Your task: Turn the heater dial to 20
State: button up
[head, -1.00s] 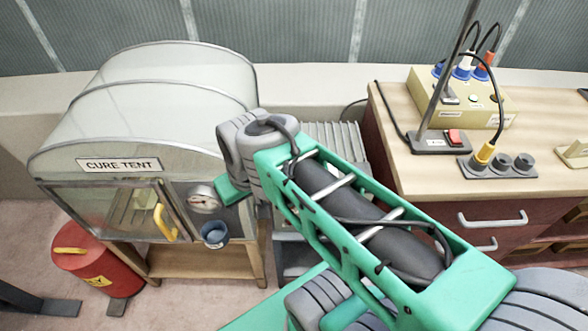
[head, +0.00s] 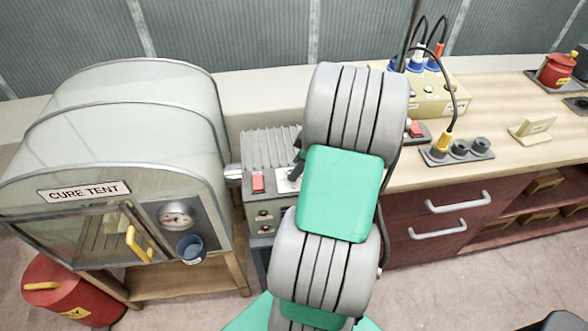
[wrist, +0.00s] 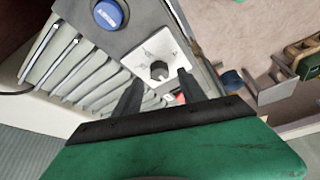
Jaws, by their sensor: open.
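The grey heater (head: 265,205) stands between the cure tent and the wooden counter, with ribbed fins on top. Its white dial plate (head: 286,181) is partly hidden by my arm in the head view. In the wrist view, the small dark dial (wrist: 159,70) sits on the white plate (wrist: 150,50); I cannot read its setting. My gripper (wrist: 159,78) is open and empty, its two dark fingers pointing towards the dial, one on each side of it in the picture. I cannot tell whether they touch it. My arm mostly hides the gripper in the head view.
The cure tent (head: 110,130) stands close on the left. The counter (head: 490,110) with sockets and cables is on the right.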

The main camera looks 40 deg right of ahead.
jog(key=shift+x, duration=1.25)
grip_shut()
